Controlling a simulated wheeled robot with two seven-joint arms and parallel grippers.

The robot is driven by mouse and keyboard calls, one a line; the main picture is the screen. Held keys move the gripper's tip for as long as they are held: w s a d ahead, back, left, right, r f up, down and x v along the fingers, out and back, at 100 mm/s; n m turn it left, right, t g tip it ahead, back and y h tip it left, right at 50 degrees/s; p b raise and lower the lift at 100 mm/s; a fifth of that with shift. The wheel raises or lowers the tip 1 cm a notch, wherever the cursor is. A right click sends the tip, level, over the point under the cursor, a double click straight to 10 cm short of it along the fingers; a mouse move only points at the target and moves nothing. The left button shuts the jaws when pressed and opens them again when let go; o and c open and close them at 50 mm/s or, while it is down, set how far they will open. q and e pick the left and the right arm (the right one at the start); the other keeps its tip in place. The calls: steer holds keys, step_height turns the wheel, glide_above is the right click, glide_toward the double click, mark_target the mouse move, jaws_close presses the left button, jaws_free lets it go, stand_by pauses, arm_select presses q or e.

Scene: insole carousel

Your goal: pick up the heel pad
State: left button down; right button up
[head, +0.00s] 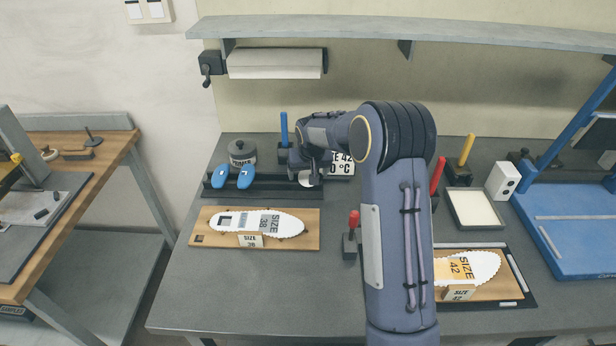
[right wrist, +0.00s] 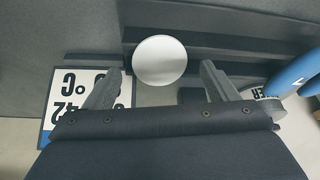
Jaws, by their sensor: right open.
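A white round pad, which looks like the heel pad (right wrist: 160,60), stands at the dark rack and shows between and just beyond my fingertips in the right wrist view. In the head view the pad (head: 305,180) is partly hidden by my right gripper (head: 309,172). My right gripper (right wrist: 158,76) is open, with one finger on each side of the pad and nothing held. I cannot tell whether the fingers touch it. My left gripper is not in view.
Two blue pads (head: 233,178) stand at the left of the dark rack (head: 270,190). A pot (head: 242,153) and a size sign (head: 342,166) stand close by. A wooden board (head: 200,231) with a white insole lies in front. The grey table's front left is clear.

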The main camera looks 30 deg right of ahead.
steer(key=c, duration=1)
steer(key=shift+c, duration=0.2)
steer(key=shift+r, duration=0.15)
